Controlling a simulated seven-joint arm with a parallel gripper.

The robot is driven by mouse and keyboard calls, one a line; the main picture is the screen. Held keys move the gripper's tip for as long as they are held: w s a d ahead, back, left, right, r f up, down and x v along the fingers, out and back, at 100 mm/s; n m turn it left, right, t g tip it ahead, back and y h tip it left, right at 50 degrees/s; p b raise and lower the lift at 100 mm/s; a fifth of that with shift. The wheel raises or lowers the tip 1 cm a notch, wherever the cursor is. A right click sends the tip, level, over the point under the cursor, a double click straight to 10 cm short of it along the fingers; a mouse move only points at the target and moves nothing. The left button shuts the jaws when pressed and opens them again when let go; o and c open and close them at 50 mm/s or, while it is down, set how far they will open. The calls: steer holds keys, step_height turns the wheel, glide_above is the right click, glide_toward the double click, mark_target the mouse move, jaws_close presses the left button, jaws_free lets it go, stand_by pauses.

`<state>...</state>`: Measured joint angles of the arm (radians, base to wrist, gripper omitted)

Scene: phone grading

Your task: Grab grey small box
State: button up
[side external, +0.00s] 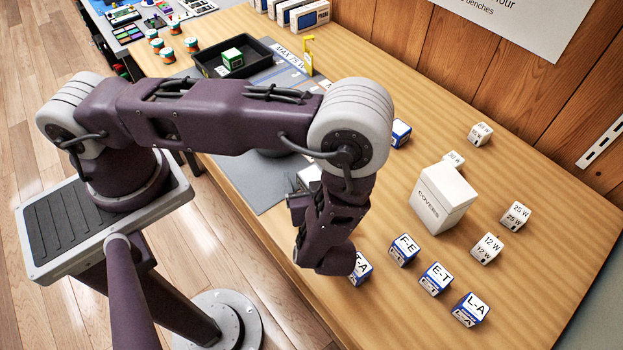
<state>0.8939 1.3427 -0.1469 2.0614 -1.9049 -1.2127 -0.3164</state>
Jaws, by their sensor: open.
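My gripper (325,265) is at the end of the purple arm, low over the front edge of the bench, just left of a blue and white cube marked T-A (361,268). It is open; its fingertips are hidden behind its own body. No small box looks plainly grey. Small white cubes stand to the right: one marked 25 W (515,215), one marked 12 W (487,248), one at the back (480,134) and one partly hidden (453,160) behind a larger white box (441,198). A whitish object (309,178) is partly hidden behind my wrist.
Blue and white cubes marked F-E (404,249), E-T (435,278) and L-A (470,309) line the front. A blue cube (400,132) sits by my elbow. A black tray (205,62) holds a green cube (232,58). A wooden wall bounds the back.

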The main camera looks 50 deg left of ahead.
steer(key=shift+w+a+f, duration=0.15)
steer(key=shift+a, duration=0.2)
steer(key=c, duration=1.4)
